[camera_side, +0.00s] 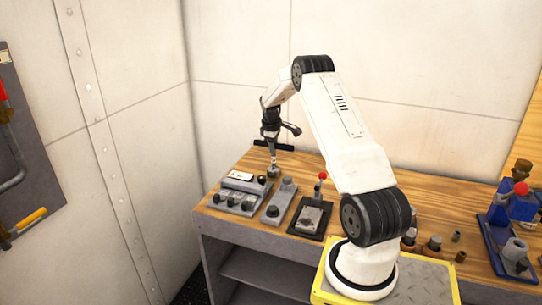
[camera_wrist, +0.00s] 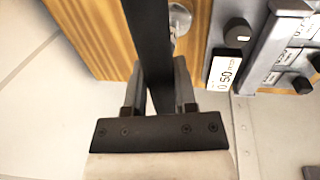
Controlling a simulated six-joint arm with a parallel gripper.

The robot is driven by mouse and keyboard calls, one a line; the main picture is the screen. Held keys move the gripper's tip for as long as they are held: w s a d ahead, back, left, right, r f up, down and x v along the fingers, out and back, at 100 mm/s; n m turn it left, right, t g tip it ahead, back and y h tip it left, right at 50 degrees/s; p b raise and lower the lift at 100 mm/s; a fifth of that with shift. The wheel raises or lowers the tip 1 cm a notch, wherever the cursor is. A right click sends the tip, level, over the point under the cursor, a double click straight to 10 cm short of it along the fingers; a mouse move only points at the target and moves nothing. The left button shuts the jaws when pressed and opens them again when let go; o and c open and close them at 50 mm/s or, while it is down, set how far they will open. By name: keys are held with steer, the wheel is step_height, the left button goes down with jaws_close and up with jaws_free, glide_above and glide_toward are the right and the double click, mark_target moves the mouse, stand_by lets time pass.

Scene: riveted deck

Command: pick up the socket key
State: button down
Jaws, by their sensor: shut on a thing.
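The socket key (camera_side: 272,158) is T-shaped, with a black crossbar and a thin steel shaft pointing down. My gripper (camera_side: 270,133) is above it in the side view, at the crossbar. In the wrist view the crossbar of the socket key (camera_wrist: 150,40) runs between the two fingers of my gripper (camera_wrist: 160,80), which are shut on it. Part of the steel shaft shows beside the bar. The key is upright over the back left of the bench. I cannot tell whether its lower end touches anything.
On the wooden bench (camera_side: 440,190) stand a grey knob panel (camera_side: 238,197), a grey block with a knob (camera_side: 279,203) and a dark plate with a red-topped lever (camera_side: 311,217). A blue vise (camera_side: 497,235) and small fittings (camera_side: 433,244) are at right. A wall is close at left.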

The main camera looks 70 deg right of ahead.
steer(key=s+a+r, duration=0.9)
steer(key=a+r, duration=0.1)
steer(key=r, duration=0.2)
steer(key=shift+s, duration=0.35)
stand_by(0.5)
steer(key=c, duration=1.1)
jaws_free()
jaws_close()
steer(key=shift+a+f, duration=0.1)
